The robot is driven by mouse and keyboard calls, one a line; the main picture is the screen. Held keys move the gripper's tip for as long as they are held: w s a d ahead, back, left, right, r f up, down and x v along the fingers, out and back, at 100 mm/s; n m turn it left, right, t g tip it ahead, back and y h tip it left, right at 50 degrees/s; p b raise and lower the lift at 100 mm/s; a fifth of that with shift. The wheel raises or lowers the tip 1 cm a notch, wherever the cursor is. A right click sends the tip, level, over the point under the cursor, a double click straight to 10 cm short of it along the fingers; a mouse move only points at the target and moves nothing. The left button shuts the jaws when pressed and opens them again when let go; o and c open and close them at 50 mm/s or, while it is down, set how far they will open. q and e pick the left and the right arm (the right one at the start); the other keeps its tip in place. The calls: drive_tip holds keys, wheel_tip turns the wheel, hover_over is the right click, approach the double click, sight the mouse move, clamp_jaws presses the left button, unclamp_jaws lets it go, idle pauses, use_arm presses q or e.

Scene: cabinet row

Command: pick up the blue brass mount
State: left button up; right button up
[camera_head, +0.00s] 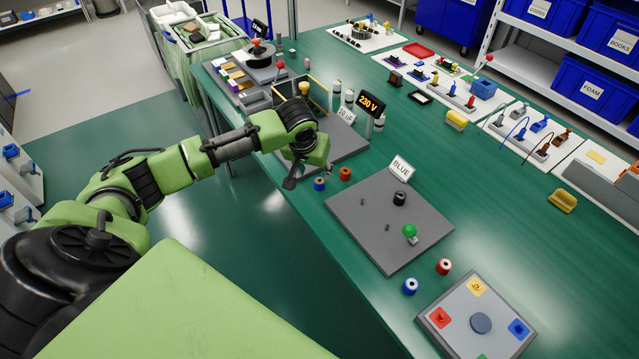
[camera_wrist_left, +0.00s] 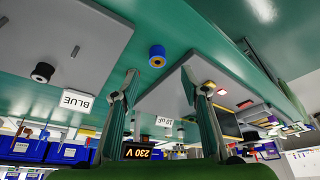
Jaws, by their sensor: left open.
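The blue brass mount (camera_head: 320,184) is a small blue cylinder with a brass-coloured centre, standing on the green bench near its front edge. In the left wrist view the blue mount (camera_wrist_left: 157,56) appears between and beyond my fingertips, apart from them. My left gripper (camera_head: 308,176) hangs over the bench edge close beside the mount. It is open and empty, its two fingers (camera_wrist_left: 158,76) spread wide in the wrist view. My right gripper is not in view.
A red mount (camera_head: 345,174) stands right beside the blue one. A 230 V display (camera_head: 371,103) stands behind.

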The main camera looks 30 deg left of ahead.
sight(319, 183)
use_arm(q)
drive_tip(key=shift+p+x, duration=0.4)
drive_tip(key=shift+x, duration=3.4)
drive_tip(key=shift+d+r, duration=0.1)
drive_tip(key=shift+d, duration=0.1)
clamp_jaws()
drive_tip(key=shift+w+r, duration=0.1)
drive_tip(key=shift+r, duration=0.45)
drive_tip(key=s+d+r+b, duration=0.2)
drive_tip(key=s+d+r, duration=0.1)
drive_tip(key=s+r, duration=0.95)
drive_tip(key=w+d+f+m+h+p, duration=0.2)
drive_tip(key=w+d+m+p, duration=0.5)
drive_tip(key=w+d+p, duration=0.3)
drive_tip(key=w+p, duration=0.2)
drive_tip(key=p, duration=0.2)
drive_tip(key=shift+w+d+h, duration=0.2)
drive_tip(key=shift+d+h, duration=0.1)
